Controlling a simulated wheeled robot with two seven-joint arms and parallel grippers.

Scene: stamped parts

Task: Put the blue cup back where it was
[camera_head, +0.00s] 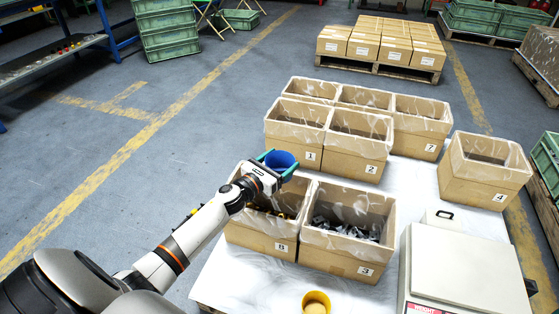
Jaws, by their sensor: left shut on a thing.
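The blue cup (279,159) is held up in my left gripper (284,163), whose teal fingers are shut on it. The cup's open top faces up toward the camera. In the picture it shows just above the box at the front left (260,238) and below the box labelled 1 (294,152). The cup's inside looks dark blue, and I cannot tell whether anything is in it. My right gripper is not in view.
A yellow cup (316,303) stands at the front of the white table (250,287). Box 3 (335,263) holds dark metal parts; the front-left box holds brassy parts. Boxes 2 (356,158), 7 (418,140) and 4 (484,187) stand behind and right. A pale scale-like device (462,270) is at front right.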

